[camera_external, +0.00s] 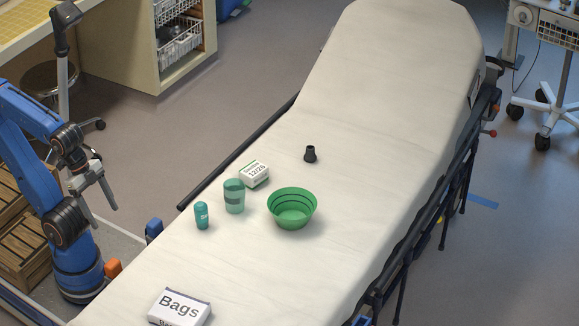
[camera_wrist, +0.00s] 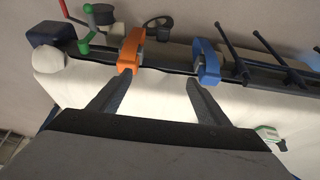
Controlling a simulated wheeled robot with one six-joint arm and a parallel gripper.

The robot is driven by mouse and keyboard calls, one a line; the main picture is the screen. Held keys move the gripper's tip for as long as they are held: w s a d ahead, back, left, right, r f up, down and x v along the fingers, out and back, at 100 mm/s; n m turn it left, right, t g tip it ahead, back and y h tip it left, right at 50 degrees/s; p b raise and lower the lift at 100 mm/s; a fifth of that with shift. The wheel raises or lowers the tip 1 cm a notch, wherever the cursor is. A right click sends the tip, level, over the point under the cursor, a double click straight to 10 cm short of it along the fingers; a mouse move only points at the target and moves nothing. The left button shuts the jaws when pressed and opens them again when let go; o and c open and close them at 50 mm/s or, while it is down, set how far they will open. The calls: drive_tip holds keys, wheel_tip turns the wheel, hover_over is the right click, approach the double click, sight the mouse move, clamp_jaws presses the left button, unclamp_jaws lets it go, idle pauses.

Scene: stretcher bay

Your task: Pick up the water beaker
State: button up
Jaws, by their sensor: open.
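A translucent green beaker (camera_external: 234,196) with a darker band stands upright on the white stretcher, left of the green bowl. It is the likeliest water beaker; no label on it can be read. My gripper (camera_external: 98,208) is at the left in the external view, beside the stretcher and well left of the beaker. Its two fingers also show in the wrist view (camera_wrist: 157,82), spread apart with nothing between them. I cannot make out the beaker in the wrist view.
Near the beaker are a teal bottle (camera_external: 202,215), a white-green box (camera_external: 254,174), a green bowl (camera_external: 292,208) and a black cup-like piece (camera_external: 310,154). A Bags box (camera_external: 180,308) lies at the front. Orange (camera_wrist: 130,50) and blue (camera_wrist: 205,62) clamps sit on the rail.

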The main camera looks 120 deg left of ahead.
wheel_tip(320, 180, up, 8)
drive_tip(key=w+a+n+h, duration=0.7)
drive_tip(key=w+a+n, duration=0.95)
drive_tip(key=n, duration=0.25)
drive_tip(key=a+f+n+t, duration=0.1)
drive_tip(key=a+n+t, duration=0.7)
drive_tip(key=a, duration=1.6)
drive_tip(key=n+g, duration=0.2)
approach(231, 189)
drive_tip(key=shift+h, duration=0.3)
drive_tip(key=x, duration=0.7)
drive_tip(key=shift+w+a+f, duration=0.1)
drive_tip(key=shift+w+f, duration=0.05)
drive_tip(key=shift+f, duration=0.35)
drive_tip(key=shift+r+x, duration=0.15)
drive_tip(key=shift+x, duration=1.25)
drive_tip(key=shift+r+x, duration=0.1)
drive_tip(key=shift+x, duration=1.35)
drive_tip(key=c, duration=1.2)
